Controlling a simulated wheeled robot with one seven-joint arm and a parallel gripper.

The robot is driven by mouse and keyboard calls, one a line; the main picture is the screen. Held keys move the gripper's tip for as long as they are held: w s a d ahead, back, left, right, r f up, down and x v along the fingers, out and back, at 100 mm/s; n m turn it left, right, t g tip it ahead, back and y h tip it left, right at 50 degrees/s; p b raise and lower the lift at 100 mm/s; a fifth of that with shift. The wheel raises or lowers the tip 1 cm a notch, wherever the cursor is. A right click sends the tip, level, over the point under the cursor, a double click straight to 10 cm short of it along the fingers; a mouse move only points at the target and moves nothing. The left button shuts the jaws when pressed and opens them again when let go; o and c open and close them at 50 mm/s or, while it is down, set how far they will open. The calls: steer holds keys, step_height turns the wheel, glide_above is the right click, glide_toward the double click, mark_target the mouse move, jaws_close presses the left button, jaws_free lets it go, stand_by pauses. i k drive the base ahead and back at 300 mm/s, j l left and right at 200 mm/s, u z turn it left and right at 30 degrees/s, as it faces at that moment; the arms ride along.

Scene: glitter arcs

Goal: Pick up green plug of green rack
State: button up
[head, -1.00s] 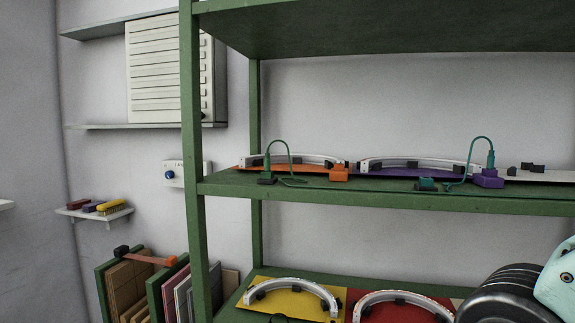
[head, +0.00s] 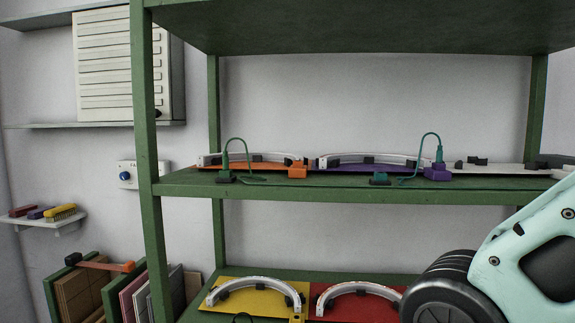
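The green rack (head: 330,190) is a shelf unit with green posts and boards. On its middle shelf a dark green plug (head: 225,161) stands upright at the left, over a dark green block (head: 226,178), with a green cord looping from its top. A second green plug (head: 439,155) stands upright on a purple block (head: 437,173) further right, its green cord arching left and down. A teal block (head: 380,179) sits near the front edge between them. My gripper is not in view; only part of my arm shows at the lower right.
Silver arcs stand on orange and purple plates on the middle shelf, beside an orange block (head: 298,169). Yellow (head: 230,302) and red plates with arcs lie on the lower shelf. The left post (head: 146,140) and upper board (head: 370,25) frame the opening.

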mark_target(225, 158)
steer(key=i+j, duration=0.1)
steer(key=j, duration=0.6)
steer(key=i+j, duration=0.1)
steer(key=j, duration=0.6)
steer(key=z, duration=0.05)
